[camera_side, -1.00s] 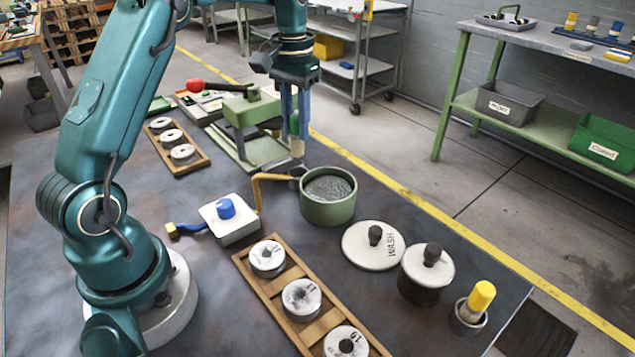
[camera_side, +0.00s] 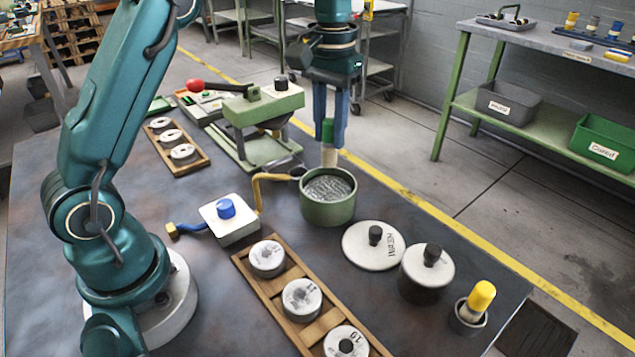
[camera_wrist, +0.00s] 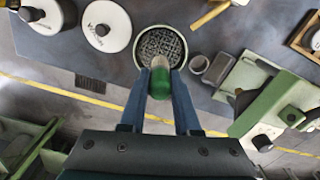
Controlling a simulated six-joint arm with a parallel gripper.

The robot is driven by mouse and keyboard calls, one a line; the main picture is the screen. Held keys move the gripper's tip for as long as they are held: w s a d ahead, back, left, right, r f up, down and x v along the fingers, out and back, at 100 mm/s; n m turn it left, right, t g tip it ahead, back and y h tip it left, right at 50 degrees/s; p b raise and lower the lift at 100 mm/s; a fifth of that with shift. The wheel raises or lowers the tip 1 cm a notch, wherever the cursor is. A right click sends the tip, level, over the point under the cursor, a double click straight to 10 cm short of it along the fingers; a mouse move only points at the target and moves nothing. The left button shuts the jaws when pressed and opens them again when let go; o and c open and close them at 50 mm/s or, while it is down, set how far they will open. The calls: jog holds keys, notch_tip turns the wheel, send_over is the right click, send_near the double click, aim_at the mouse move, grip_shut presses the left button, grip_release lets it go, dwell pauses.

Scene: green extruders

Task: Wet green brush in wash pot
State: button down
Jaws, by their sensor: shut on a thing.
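The green brush (camera_side: 328,138) has a green handle and a pale bristle end pointing down. My gripper (camera_side: 329,112) is shut on its handle and holds it upright. The green wash pot (camera_side: 327,209) stands open on the dark table with rippled grey liquid or mesh inside. The brush tip hangs over or just at the back rim of the pot; whether it touches the contents I cannot tell. In the wrist view the brush (camera_wrist: 160,80) sits between the fingers, its tip overlapping the near part of the pot opening (camera_wrist: 140,66).
A white lid (camera_side: 372,247) marked WASH lies right of the pot, beside a dark lidded pot (camera_side: 427,270) and a yellow-handled brush (camera_side: 480,298) in a cup. A green press (camera_side: 262,110) stands behind left. A small empty holder (camera_side: 297,172) adjoins the pot's left.

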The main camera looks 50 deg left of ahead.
aim_at(329, 159)
jog(key=shift+f, duration=2.45)
jog(key=shift+f, duration=0.5)
jog(key=shift+r, duration=3.5)
jog(key=shift+a+r, duration=0.1)
